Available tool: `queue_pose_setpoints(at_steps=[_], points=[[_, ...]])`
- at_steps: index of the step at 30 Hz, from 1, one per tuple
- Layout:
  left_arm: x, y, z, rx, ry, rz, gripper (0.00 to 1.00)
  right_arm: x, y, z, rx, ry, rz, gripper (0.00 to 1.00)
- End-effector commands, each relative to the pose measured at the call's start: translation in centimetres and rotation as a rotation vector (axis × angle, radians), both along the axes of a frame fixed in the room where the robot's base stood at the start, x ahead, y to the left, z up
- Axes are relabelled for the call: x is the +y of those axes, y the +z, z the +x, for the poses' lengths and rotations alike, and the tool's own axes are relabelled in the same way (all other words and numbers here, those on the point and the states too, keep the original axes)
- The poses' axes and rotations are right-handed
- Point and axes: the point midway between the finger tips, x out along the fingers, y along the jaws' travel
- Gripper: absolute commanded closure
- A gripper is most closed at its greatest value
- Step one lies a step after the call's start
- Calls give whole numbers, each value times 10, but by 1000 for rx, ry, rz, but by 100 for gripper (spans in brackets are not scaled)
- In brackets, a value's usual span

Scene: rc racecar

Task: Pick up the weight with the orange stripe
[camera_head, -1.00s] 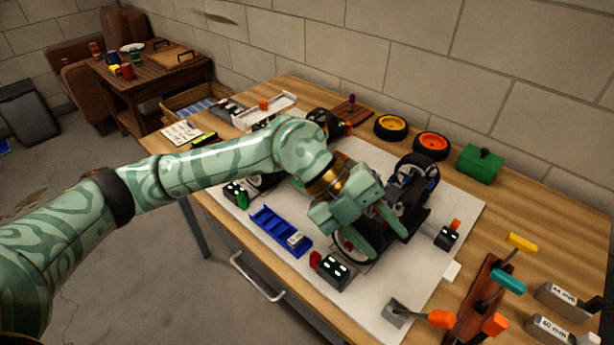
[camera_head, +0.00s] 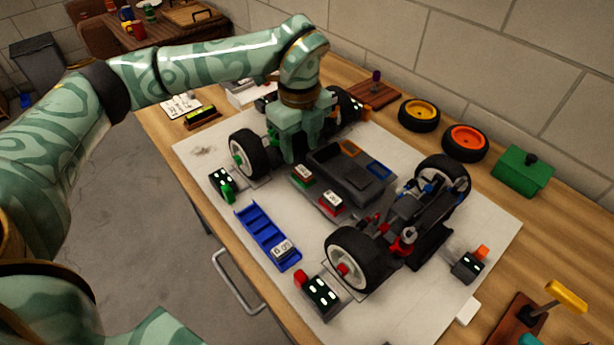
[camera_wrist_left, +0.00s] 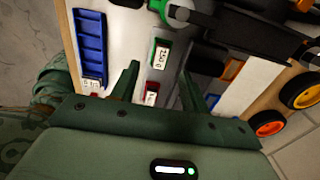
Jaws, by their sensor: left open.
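I cannot clearly make out a weight with an orange stripe. An orange-edged slot (camera_head: 350,148) shows on the car's dark middle tray (camera_head: 340,172), beside a blue-edged slot (camera_head: 378,170). On the tray's near side are a green-edged weight (camera_head: 302,175) and a red-edged weight (camera_head: 332,202). The blue rack (camera_head: 262,230) holds a labelled weight (camera_head: 283,249); its stripe colour is not clear. My left gripper (camera_head: 306,138) is open and empty above the tray's left end. In the left wrist view, the green-edged weight (camera_wrist_left: 160,53) shows beyond and between its fingers (camera_wrist_left: 158,68). My right gripper is out of view.
The car's large wheels (camera_head: 362,258) and rear frame (camera_head: 425,205) stand right of the gripper. Yellow (camera_head: 419,114) and orange-rimmed wheels (camera_head: 465,142) and a green box (camera_head: 523,170) line the wall side. The white mat (camera_head: 215,150) has free room at its left.

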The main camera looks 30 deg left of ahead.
Motion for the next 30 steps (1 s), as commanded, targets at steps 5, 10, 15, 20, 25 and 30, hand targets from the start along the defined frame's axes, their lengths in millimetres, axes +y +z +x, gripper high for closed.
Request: queue_pose_setpoints(at_steps=[5,10,15,20,25,30], points=[[0,-15,0,0,-1,0,55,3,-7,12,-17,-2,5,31],[0,-36,3,3,-2,-1,55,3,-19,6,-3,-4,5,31],[0,-64,4,5,-2,0,55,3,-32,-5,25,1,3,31],[0,-65,4,-2,-2,-1,55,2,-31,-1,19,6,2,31],[0,-64,4,-2,-2,-1,74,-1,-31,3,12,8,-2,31],[0,-64,4,-2,-2,-1,100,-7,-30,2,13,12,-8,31]])
